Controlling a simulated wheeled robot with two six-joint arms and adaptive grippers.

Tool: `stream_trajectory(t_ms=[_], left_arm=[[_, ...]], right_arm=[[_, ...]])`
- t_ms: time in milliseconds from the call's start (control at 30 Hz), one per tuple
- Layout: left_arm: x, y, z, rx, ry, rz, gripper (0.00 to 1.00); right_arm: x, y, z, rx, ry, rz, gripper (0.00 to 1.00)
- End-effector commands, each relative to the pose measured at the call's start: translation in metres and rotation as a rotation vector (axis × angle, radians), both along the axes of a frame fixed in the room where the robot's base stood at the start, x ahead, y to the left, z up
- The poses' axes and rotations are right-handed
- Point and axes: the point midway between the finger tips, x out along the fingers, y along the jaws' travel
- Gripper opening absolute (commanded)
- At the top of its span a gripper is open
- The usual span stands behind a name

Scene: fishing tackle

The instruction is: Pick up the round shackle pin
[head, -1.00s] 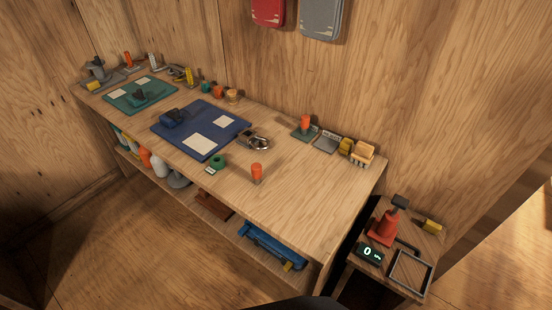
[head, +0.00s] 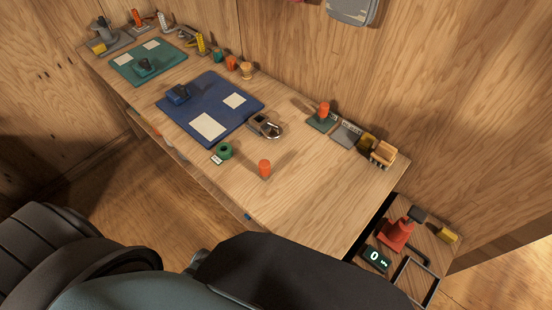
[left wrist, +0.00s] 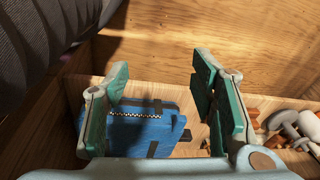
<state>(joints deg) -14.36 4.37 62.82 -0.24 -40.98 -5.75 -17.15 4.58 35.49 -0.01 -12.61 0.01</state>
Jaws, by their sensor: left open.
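I cannot make out for sure which small part is the round shackle pin. A metal shackle-like piece (head: 266,126) lies on the workbench (head: 320,185), right of the blue mat. An orange-topped peg (head: 264,168) stands near the bench's front, and a similar orange-topped piece (head: 324,109) stands on a small green base at the back. My left gripper (left wrist: 160,70) is open and empty in the left wrist view, its fingers apart over a blue case (left wrist: 142,132) that lies beyond them on wood. My right gripper is not in view.
The blue mat (head: 190,112) and green mat (head: 122,68) hold small tools. A small side stand at the right holds a red tool (head: 396,235) and a digital readout (head: 375,259). The bench's right front is bare.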

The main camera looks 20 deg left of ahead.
Motion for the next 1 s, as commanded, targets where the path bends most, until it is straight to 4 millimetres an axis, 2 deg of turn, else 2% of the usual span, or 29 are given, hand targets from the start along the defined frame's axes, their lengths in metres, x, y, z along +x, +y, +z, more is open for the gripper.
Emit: stream_trajectory(t_ms=[33,67,100,167,200,267,300,333,400,600,733,833,1000], left_arm=[[0.034,-0.003,0.055,0.003,-0.021,-0.029,0.51],[0.051,-0.005,0.079,0.005,-0.023,-0.049,0.51],[0.071,-0.007,0.112,0.008,-0.029,-0.074,0.51],[0.094,-0.01,0.161,0.012,-0.035,-0.109,0.51],[0.108,-0.013,0.194,0.016,-0.038,-0.135,0.51],[0.125,-0.016,0.239,0.021,-0.036,-0.18,0.51],[0.14,-0.019,0.268,0.022,-0.03,-0.222,0.51],[0.154,-0.022,0.289,0.024,-0.021,-0.263,0.51],[0.183,-0.028,0.316,0.019,0.021,-0.365,0.51],[0.242,-0.042,0.376,-0.008,0.114,-0.611,0.51],[0.259,-0.048,0.401,-0.023,0.148,-0.71,0.51],[0.261,-0.049,0.387,-0.027,0.158,-0.731,0.51],[0.261,-0.048,0.338,-0.027,0.158,-0.729,0.51]], right_arm=[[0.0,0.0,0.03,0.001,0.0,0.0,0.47],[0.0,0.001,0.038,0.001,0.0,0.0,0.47],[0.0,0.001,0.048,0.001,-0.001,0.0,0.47],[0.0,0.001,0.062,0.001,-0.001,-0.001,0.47],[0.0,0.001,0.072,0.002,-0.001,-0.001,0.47],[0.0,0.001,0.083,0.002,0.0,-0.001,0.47],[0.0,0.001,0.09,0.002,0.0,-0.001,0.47],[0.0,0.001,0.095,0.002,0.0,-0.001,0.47],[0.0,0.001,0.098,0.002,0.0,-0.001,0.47],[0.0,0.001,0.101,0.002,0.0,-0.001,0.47],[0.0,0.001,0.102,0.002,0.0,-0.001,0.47],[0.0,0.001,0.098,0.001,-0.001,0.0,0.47],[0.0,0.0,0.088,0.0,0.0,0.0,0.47]])
